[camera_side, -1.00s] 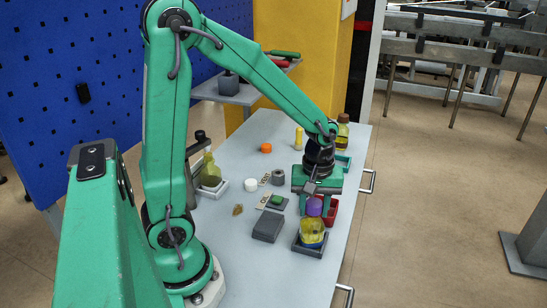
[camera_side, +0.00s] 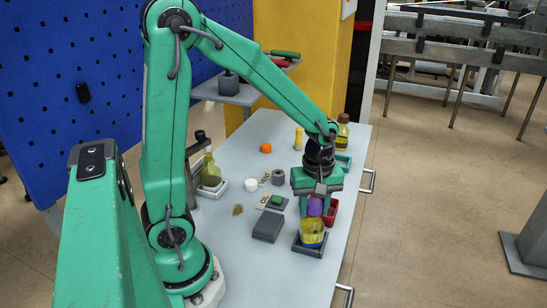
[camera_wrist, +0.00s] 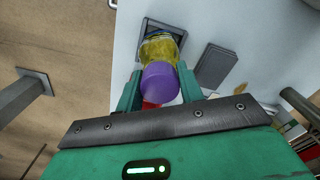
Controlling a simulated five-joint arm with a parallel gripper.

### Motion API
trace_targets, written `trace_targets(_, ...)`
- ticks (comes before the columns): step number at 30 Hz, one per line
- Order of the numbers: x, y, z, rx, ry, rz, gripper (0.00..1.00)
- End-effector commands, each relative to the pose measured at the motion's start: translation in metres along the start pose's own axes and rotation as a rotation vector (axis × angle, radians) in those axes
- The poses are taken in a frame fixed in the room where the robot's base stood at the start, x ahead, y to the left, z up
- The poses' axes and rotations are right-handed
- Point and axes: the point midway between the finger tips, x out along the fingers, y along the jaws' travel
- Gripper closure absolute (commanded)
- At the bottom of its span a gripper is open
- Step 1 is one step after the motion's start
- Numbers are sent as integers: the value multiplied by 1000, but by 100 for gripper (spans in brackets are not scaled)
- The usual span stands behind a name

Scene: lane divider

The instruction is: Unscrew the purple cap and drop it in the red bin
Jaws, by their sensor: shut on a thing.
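The purple cap (camera_side: 315,207) sits at the top of a yellow bottle (camera_side: 312,231), which stands upright in a dark square tray (camera_side: 298,246). My gripper (camera_side: 316,198) points down over the bottle and is shut on the cap. In the wrist view the cap (camera_wrist: 160,84) lies between the two green fingers of my gripper (camera_wrist: 159,85), with the bottle (camera_wrist: 160,47) beyond it. The cap's threads are hidden, so I cannot tell how loose it is. The red bin (camera_side: 332,214) stands just behind and right of the bottle, partly hidden by my gripper and the cap.
A grey block (camera_side: 267,226) and a green button on a dark base (camera_side: 276,202) lie left of the bottle. An orange cap (camera_side: 266,148), white cap (camera_side: 250,185) and amber bottle (camera_side: 342,133) stand farther back. The table's right edge is close to the bin.

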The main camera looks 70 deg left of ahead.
Motion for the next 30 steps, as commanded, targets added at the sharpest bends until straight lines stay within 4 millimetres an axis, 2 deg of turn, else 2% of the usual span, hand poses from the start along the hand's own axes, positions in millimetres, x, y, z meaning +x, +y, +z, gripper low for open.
trace_targets(2,0,0,0,0,0,0,81)
trace_targets(3,0,0,0,1,0,0,61)
trace_targets(5,0,0,0,1,0,0,51)
trace_targets(14,0,0,0,8,0,0,51)
trace_targets(24,0,0,0,146,0,0,51)
trace_targets(30,0,0,0,153,0,0,51)
